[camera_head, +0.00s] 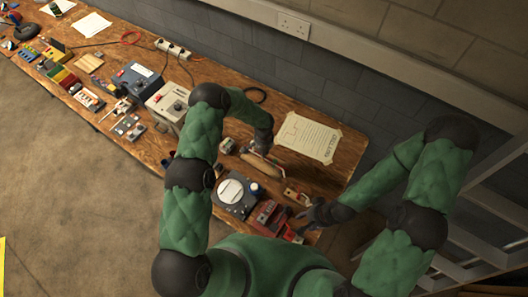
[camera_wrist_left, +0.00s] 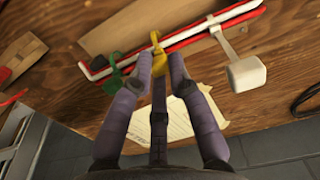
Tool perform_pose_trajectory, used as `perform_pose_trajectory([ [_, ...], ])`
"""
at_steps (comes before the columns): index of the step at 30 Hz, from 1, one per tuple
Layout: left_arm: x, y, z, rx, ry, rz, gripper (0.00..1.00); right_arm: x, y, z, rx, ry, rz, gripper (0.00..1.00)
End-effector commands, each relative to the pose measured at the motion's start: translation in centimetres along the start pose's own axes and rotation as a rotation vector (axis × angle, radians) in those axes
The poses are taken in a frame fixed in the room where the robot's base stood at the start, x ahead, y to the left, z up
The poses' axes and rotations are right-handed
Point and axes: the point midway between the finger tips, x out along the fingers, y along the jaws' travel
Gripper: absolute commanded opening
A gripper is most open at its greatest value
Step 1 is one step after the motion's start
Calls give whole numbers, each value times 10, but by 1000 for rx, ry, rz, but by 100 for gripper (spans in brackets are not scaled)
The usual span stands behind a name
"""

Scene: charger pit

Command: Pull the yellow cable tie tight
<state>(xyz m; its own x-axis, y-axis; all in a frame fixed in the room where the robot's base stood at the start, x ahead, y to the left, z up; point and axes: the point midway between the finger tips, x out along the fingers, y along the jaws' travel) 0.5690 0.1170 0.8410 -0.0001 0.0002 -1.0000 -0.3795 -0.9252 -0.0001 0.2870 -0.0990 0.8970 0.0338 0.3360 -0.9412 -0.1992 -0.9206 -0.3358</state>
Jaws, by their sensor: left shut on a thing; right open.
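The yellow cable tie (camera_wrist_left: 157,54) loops around a bundle of red and white cables (camera_wrist_left: 190,36) in the left wrist view. My left gripper (camera_wrist_left: 152,72) is shut on its tail, close to the bundle. A green tie (camera_wrist_left: 113,78) sits around the bundle to the left. A white tie with a block-like end (camera_wrist_left: 246,72) is to the right. In the head view my left gripper (camera_head: 267,150) is just above the bundle, and the yellow tie is too small to tell. My right gripper (camera_head: 305,212) is open and empty near the bench's front edge.
A wooden block (camera_wrist_left: 130,22) lies behind the bundle. A paper sheet (camera_head: 308,138) lies on the bench at the back right. A dark device with a round dial (camera_head: 231,190) and a red tool (camera_head: 270,217) stand at the front. A grey box (camera_head: 170,104) stands left.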

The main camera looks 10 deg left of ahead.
Motion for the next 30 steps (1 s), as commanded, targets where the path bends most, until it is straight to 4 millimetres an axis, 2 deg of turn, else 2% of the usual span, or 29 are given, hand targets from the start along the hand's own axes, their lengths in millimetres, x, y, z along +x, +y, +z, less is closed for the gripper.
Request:
perform_pose_trajectory([
  [2,-3,0,0,0,1,-1,0,-1,0,0,0,0,0,42],
  [12,-45,-1,-1,0,2,-1,0,-8,-3,0,0,0,0,42],
  [22,-46,0,0,0,1,0,0,-8,-3,0,0,0,0,42],
  [23,-46,0,0,0,1,0,24,-8,-3,0,0,0,0,42],
  [25,-46,0,0,0,1,0,43,-8,-3,0,0,0,0,42],
  [30,-46,0,0,0,0,0,43,-8,-3,0,0,0,0,42],
])
